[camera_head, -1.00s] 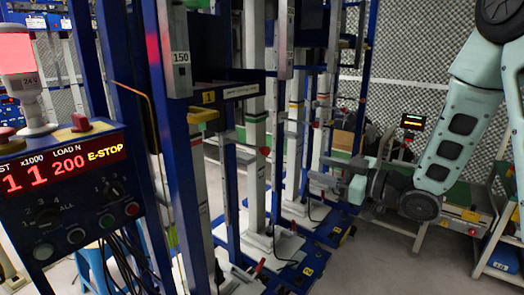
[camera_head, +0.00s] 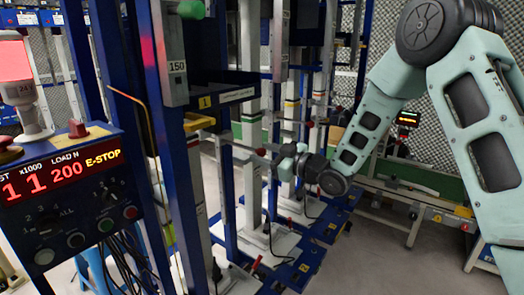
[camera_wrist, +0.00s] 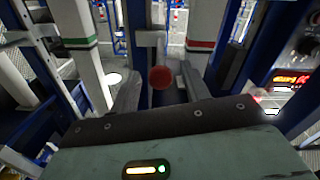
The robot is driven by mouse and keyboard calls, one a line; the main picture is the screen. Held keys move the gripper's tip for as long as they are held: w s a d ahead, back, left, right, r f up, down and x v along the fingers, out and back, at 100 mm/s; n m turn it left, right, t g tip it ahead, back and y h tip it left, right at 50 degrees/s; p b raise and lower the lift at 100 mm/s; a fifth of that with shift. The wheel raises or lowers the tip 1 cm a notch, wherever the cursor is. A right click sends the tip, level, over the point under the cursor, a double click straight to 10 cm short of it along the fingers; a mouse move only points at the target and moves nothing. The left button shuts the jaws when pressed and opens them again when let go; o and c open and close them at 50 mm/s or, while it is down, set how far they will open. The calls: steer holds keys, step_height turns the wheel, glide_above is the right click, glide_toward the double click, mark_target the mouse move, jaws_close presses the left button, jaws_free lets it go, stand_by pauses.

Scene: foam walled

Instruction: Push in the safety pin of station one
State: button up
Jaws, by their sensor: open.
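Station one is the blue frame (camera_head: 205,115) with a yellow "1" label at the left. A red ball knob (camera_head: 261,152), which looks like the head of its safety pin, shows beside the station's posts. In the wrist view a red knob (camera_wrist: 160,77) lies ahead, in the gap between my fingers, seemingly the same one. My gripper (camera_head: 274,153) is level with the knob, just to its right. In the wrist view my gripper (camera_wrist: 161,88) is open, one finger on each side, with nothing clamped. I cannot tell whether anything touches the knob. The pin's shaft is hidden.
A control box (camera_head: 62,190) with a lit E-STOP display stands at the left front. Grey uprights with green and red bands (camera_wrist: 76,40) (camera_wrist: 204,30) flank my gripper closely. Another station's base, marked "2" (camera_head: 304,267), is on the floor. Open floor lies at the lower right.

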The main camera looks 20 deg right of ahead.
mark_target(238, 145)
steer(key=shift+w+a, duration=0.35)
steer(key=shift+w, duration=0.1)
jaws_close()
steer(key=b+x, duration=0.2)
steer(key=x, duration=0.6)
steer(key=shift+f, duration=0.1)
steer(key=shift+w+a, duration=0.2)
steer(key=shift+w, duration=0.1)
